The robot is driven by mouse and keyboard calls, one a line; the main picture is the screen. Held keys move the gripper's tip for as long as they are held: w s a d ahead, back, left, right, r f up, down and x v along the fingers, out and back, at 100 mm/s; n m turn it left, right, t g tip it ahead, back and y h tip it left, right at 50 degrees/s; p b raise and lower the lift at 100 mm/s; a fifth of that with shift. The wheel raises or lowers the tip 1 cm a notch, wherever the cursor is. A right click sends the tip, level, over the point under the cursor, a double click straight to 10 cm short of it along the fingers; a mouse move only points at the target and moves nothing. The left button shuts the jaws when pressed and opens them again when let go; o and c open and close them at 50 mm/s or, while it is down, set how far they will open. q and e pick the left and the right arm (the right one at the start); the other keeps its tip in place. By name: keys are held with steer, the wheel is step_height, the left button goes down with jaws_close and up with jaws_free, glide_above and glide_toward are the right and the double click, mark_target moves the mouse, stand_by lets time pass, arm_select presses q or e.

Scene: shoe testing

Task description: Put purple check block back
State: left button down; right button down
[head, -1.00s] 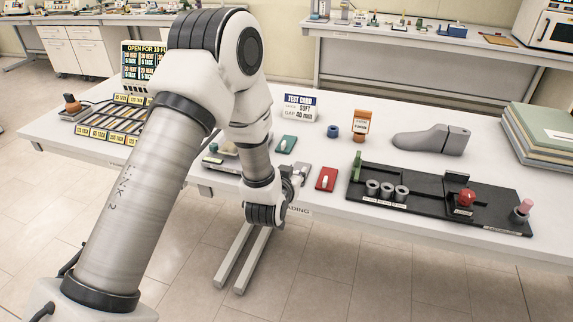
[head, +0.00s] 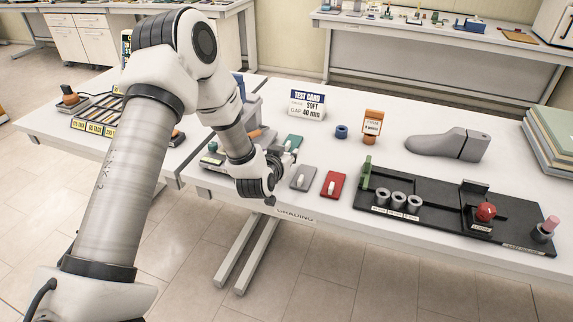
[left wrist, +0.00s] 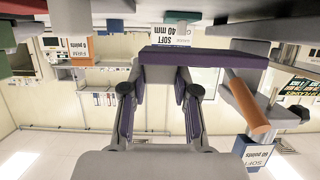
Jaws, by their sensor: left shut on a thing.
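The purple check block (left wrist: 205,57) shows in the left wrist view as a flat purple bar across the fingertips. My left gripper (left wrist: 160,85) is shut on it. In the head view my left gripper (head: 284,159) is low over the near part of the white table, left of a grey block with a pale handle (head: 303,178). The purple block is hidden behind my wrist and fingers there, and I cannot tell whether it touches the table. My right gripper is in neither view.
A red block (head: 335,184) lies right of the grey one; a teal block (head: 293,142) lies behind my gripper. A black fixture tray (head: 450,216) is farther right. An orange cylinder (left wrist: 248,105) on a grey stand is close beside my gripper.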

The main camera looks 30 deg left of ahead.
arm_select(q)
step_height(320, 180, down, 4)
steer(key=shift+s+r, duration=0.1)
steer(key=shift+f, duration=0.3)
steer(key=c, duration=1)
jaws_free()
steer(key=shift+d+r, duration=0.1)
steer(key=shift+o, duration=0.6)
